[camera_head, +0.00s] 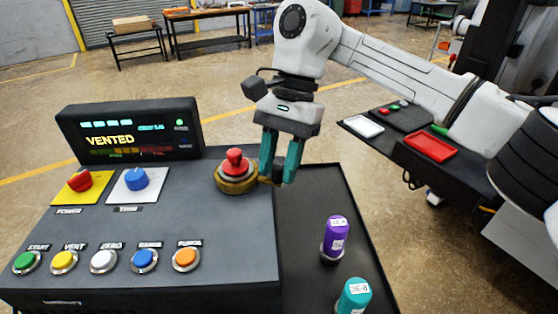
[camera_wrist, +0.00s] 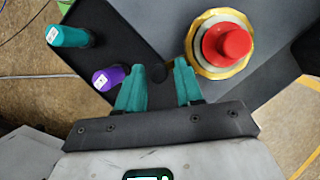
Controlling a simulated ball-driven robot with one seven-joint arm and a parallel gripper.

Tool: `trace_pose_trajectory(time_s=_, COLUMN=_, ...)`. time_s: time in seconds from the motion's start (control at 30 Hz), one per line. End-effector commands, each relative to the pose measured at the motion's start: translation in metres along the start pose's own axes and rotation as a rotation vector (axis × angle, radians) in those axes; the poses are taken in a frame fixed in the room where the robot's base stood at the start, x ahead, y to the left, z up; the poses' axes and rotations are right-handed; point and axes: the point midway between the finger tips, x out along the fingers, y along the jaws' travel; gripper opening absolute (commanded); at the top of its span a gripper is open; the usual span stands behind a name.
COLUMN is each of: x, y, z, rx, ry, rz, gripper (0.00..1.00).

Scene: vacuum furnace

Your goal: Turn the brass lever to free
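A round brass collar (camera_head: 237,184) with a red knob (camera_head: 234,160) on top sits at the right back of the grey console. A short brass lever (camera_head: 265,181) juts from the collar to the right, by my fingertips. My gripper (camera_head: 279,180) points down there, its two teal fingers apart. In the wrist view my gripper (camera_wrist: 159,75) is open, with a gap between the fingers. The brass collar (camera_wrist: 193,58) and red knob (camera_wrist: 227,42) are just right of the right finger there. The lever cannot be made out in the wrist view, and whether a finger touches it cannot be told.
The console carries a screen (camera_head: 125,130) reading VENTED, a red knob, a blue knob and a row of coloured buttons. A purple container (camera_head: 335,238) and a teal container (camera_head: 354,296) stand on the dark tray (camera_head: 300,215) right of the console.

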Motion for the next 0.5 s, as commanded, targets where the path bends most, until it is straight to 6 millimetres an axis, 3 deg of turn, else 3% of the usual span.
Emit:
trace_pose_trajectory(time_s=0.1, x=0.001, y=0.000, z=0.000, rx=0.000, ry=-0.001, rz=0.001, gripper=0.46)
trace_pose_trajectory(time_s=0.33, x=0.000, y=0.000, z=0.000, rx=0.000, ry=-0.001, rz=0.002, gripper=0.46)
trace_pose_trajectory(time_s=0.5, x=-0.013, y=0.000, z=-0.001, rx=0.002, ry=0.003, rz=0.001, gripper=0.46)
